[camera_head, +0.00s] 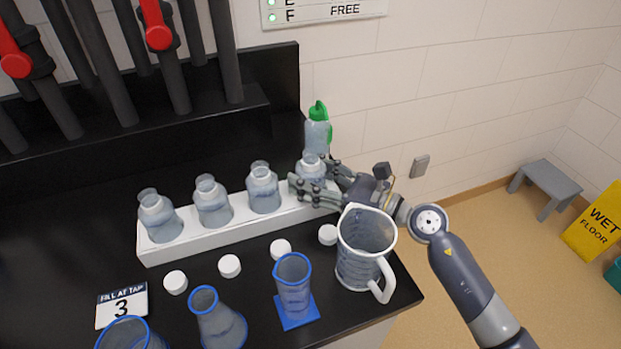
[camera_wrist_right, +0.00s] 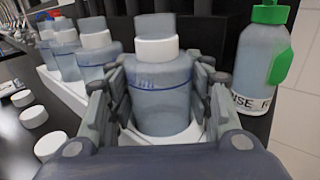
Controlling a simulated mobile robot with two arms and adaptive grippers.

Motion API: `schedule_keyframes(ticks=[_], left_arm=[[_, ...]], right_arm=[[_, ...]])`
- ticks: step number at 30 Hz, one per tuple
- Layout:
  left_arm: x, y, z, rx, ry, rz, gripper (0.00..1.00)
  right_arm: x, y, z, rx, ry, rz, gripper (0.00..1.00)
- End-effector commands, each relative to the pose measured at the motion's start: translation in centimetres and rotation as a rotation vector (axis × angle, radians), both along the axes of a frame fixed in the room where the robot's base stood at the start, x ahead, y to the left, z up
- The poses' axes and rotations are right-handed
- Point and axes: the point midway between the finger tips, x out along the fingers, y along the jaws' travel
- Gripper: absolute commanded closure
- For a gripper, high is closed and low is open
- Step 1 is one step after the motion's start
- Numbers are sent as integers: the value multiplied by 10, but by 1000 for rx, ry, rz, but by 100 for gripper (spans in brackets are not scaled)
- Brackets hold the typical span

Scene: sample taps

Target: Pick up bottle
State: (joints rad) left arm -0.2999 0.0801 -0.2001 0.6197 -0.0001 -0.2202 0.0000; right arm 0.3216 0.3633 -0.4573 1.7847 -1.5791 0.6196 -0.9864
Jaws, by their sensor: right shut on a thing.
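Several clear sample bottles stand in a row in a white rack (camera_head: 190,243) on the black bench. My right gripper (camera_head: 318,186) is around the rightmost bottle (camera_head: 311,168), with a finger on either side, and is shut on it. In the right wrist view the held bottle (camera_wrist_right: 160,88) stands upright between the fingers, in its place at the end of the rack. The other bottles (camera_head: 263,187) stand to its left. My left gripper is in neither view.
A green-topped rinse bottle (camera_head: 318,130) stands close behind the held bottle. A clear jug (camera_head: 364,250) stands just in front of my right gripper.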

Motion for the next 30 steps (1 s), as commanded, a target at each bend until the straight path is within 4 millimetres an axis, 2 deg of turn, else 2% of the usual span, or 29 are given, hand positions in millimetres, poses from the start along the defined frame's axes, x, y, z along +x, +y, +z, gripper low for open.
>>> schedule_keyframes(ticks=[5, 11, 24, 30], left_arm=[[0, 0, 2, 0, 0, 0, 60], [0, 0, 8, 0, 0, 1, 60], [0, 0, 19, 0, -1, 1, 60], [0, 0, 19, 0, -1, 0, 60]], right_arm=[[0, 0, 9, -1, -3, 0, 76], [0, 0, 38, -2, -7, 1, 76], [0, 0, 132, 0, -7, 0, 76], [0, 0, 163, 0, -4, 0, 76]])
